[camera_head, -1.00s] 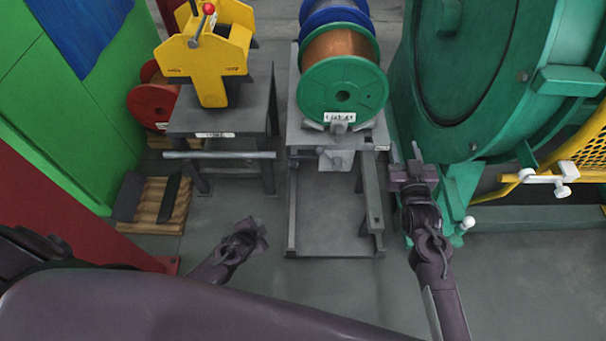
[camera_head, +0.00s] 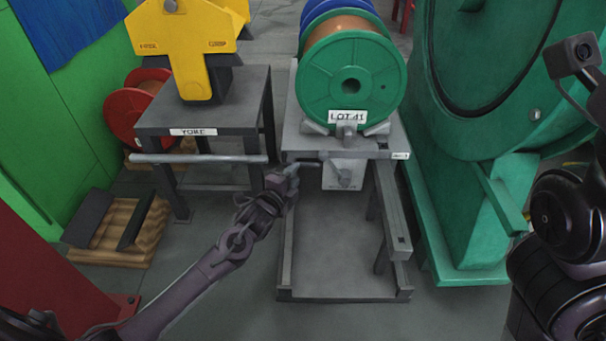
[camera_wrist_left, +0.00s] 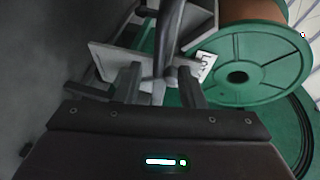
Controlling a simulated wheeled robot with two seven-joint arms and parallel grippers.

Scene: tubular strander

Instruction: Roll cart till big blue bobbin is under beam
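The cart (camera_head: 343,255) stands in the middle of the head view. A bobbin with a green flange (camera_head: 340,100), tagged LOT 41, sits at its near end. A blue bobbin (camera_head: 318,10) is partly visible behind it, cut by the top edge. My left gripper (camera_head: 287,178) is at the cart's near left side, by a short grey handle bar. In the wrist view its fingers (camera_wrist_left: 157,88) are apart, with a grey bar between or just beyond them; contact is unclear. My right arm is at the right edge, its gripper outside the frame. I cannot make out the beam.
A dark stand marked YOKE (camera_head: 200,120) carries a yellow yoke (camera_head: 190,45) left of the cart. A large green machine (camera_head: 500,110) stands close on the right. A red reel (camera_head: 130,105) and a wooden pallet (camera_head: 118,235) lie at left. Floor in front is clear.

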